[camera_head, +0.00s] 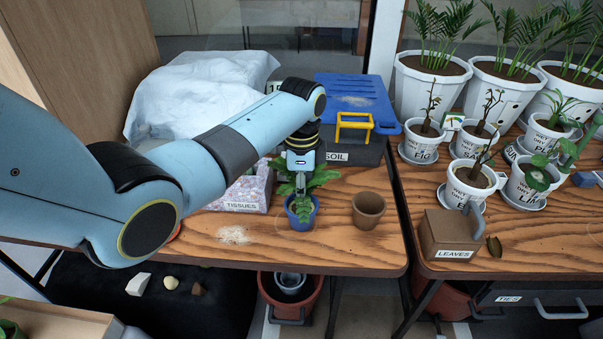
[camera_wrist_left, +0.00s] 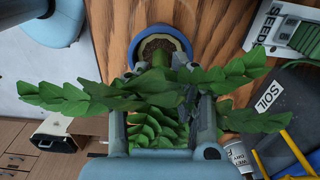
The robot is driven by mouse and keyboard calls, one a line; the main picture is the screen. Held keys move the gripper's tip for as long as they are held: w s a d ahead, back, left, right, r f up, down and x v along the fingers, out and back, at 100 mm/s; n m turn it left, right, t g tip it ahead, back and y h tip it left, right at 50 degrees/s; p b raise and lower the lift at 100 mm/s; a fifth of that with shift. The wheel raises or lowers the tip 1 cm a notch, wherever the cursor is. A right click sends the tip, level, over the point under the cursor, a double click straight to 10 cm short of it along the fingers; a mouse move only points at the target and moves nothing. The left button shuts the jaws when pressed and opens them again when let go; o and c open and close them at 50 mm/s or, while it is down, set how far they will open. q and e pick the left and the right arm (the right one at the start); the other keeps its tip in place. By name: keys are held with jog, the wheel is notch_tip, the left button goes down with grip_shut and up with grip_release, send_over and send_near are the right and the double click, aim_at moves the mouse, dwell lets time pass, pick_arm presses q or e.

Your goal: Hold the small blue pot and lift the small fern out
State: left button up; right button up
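The small blue pot (camera_head: 301,219) stands upright on the wooden table, left of an empty-looking brown pot. The small fern (camera_head: 318,179) has its leaves spread above the pot's rim. In the left wrist view the pot (camera_wrist_left: 186,45) shows dark soil, with the fern (camera_wrist_left: 155,85) rising from it. My left gripper (camera_head: 300,178) points down over the fern from above. In the left wrist view its two fingers (camera_wrist_left: 160,75) stand apart on either side of the fern's stem, partly hidden by leaves. My right gripper is not in view, and nothing is seen holding the pot.
The brown pot (camera_head: 369,208) is close on the right. A tissue box (camera_head: 246,194) and the soil box (camera_head: 358,155) with its blue lid (camera_head: 347,93) stand behind. A leaves box (camera_head: 447,236) and several white pots fill the right table. Spilled grains (camera_head: 233,235) lie front left.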

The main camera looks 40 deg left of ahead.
aim_at(302, 209)
pick_arm(q)
jog(key=shift+f, duration=1.05)
grip_shut()
jog(key=shift+o, duration=2.2)
grip_release()
